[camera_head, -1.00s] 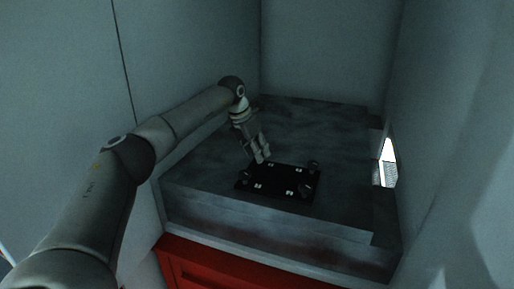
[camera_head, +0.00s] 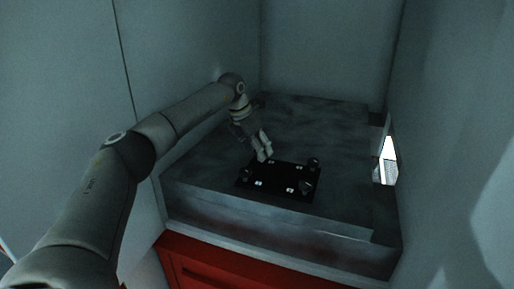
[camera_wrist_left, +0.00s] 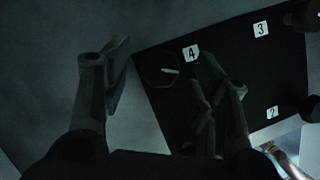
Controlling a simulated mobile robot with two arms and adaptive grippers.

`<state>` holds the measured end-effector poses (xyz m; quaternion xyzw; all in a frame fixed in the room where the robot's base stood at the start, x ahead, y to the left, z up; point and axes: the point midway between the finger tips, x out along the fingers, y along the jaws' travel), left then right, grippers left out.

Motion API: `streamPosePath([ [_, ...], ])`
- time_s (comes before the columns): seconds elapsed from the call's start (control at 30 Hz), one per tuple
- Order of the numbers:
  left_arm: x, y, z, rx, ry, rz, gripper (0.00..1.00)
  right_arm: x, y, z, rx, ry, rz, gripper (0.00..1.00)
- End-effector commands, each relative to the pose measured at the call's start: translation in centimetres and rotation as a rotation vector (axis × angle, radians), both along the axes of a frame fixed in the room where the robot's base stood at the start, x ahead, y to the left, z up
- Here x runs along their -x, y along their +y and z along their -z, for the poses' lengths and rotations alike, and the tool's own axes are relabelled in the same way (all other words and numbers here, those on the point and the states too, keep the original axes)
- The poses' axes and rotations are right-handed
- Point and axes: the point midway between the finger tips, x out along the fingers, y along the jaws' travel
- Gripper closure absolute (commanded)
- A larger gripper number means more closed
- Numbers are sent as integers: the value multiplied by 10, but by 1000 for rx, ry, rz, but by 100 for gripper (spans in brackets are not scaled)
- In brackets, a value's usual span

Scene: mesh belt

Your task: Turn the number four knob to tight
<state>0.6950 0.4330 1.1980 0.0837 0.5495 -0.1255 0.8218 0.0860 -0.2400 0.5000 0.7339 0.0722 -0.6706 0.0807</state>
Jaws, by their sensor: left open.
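A black panel (camera_head: 280,182) with white number labels and dark knobs lies on the grey block. In the left wrist view the label 4 (camera_wrist_left: 191,53) sits beside the number four knob (camera_wrist_left: 160,69), a dark round knob with a short pale mark on top. My left gripper (camera_head: 264,154) hangs over the panel's far left corner. In the left wrist view its open fingers (camera_wrist_left: 167,68) stand on either side of the number four knob, with no grip on it visible. In the head view the fingers hide that knob. My right gripper is not in view.
Other knobs (camera_head: 313,163) stand at the panel's right side, and one (camera_head: 243,172) at its left. The grey block (camera_head: 215,165) has bare room around the panel. Walls close in on the left, back and right. A red cabinet (camera_head: 215,272) is below.

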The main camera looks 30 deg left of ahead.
Motion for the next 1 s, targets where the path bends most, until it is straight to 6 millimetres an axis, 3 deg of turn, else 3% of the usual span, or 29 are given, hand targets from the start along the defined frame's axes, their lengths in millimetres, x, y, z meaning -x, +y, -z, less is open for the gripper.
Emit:
streamPosePath([
  [0.17, 7, 3, -21, 1, -4, -1, 46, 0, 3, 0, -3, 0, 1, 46],
  [0.4, 27, 9, -69, 1, -5, 0, 46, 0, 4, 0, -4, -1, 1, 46],
  [0.6, 38, 13, -99, 1, -4, -1, 46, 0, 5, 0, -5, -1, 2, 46],
  [1.0, 43, 14, -110, 0, -2, -1, 46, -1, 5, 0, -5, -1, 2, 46],
])
